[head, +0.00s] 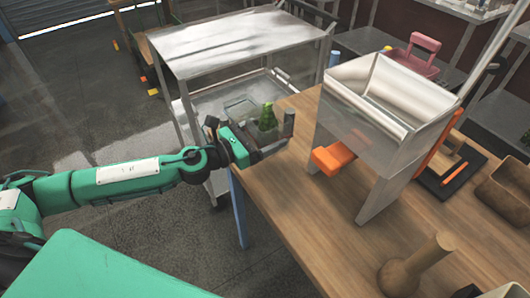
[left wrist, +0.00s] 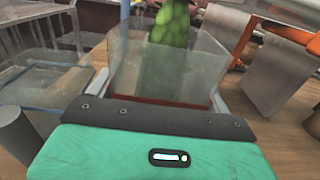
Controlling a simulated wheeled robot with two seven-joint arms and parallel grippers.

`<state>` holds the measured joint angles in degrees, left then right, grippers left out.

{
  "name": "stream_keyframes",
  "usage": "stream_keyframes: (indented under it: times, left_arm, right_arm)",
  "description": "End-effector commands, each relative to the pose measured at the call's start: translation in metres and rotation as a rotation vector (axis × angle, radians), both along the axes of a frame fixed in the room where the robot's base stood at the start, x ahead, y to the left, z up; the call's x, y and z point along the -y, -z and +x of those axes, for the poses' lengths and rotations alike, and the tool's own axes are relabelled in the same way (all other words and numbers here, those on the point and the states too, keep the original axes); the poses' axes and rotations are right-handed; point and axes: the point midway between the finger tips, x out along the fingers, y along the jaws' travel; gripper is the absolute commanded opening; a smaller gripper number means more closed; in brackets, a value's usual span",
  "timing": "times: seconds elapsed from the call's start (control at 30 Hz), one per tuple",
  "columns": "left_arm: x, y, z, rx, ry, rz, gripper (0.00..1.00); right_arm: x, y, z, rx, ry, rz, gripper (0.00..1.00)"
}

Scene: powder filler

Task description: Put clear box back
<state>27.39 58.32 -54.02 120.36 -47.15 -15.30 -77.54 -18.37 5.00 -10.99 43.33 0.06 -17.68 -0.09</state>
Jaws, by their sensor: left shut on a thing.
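My left gripper (head: 252,126) is shut on the clear box (head: 238,107), with a finger on either side of it. The box is see-through and looks upright, near the table's back left corner by the metal cart. A bumpy green thing (head: 267,117) shows in or just behind it. In the left wrist view the clear box (left wrist: 207,72) stands right in front of my palm, with a reddish strip at its bottom. The green thing (left wrist: 172,45) shows through its wall. Whether the box touches the table is unclear. My right gripper is not in view.
A metal cart (head: 230,45) with two shelves stands behind the gripper. A wooden table (head: 300,215) carries a metal hopper (head: 370,105) with an orange part (head: 333,158). A brown bin (head: 505,190) and a brown pestle-like object (head: 420,265) are at right.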

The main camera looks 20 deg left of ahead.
Motion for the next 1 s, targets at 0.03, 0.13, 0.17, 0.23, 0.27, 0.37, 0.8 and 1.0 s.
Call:
stream_keyframes:
  times: [0.03, 0.13, 0.17, 0.23, 0.27, 0.37, 0.8, 1.0]
  left_arm:
    - [0.0, 0.01, 0.0, -0.003, -0.001, -0.002, 0.54]
    - [0.0, 0.017, 0.0, 0.0, -0.002, -0.001, 0.54]
    - [0.0, 0.019, 0.0, 0.0, -0.001, -0.001, 0.54]
    - [0.0, 0.023, 0.0, 0.0, -0.001, -0.001, 0.54]
    - [0.0, 0.026, 0.0, -0.001, 0.0, -0.001, 0.54]
    - [0.0, 0.042, 0.0, -0.002, -0.001, -0.002, 0.54]
    - [0.0, 0.057, 0.0, 0.001, -0.001, -0.001, 0.54]
    - [0.0, 0.06, 0.0, 0.0, -0.001, 0.0, 0.91]
  right_arm:
    - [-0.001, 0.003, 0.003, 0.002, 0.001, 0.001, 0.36]
    - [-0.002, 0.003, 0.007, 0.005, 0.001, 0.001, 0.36]
    - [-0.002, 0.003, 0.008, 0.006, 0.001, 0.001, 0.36]
    - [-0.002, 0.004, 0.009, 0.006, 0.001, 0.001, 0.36]
    - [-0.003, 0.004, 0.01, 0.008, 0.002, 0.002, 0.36]
    - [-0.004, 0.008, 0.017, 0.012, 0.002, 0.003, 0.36]
    - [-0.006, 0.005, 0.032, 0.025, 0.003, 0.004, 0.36]
    - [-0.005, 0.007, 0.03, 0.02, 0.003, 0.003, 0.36]
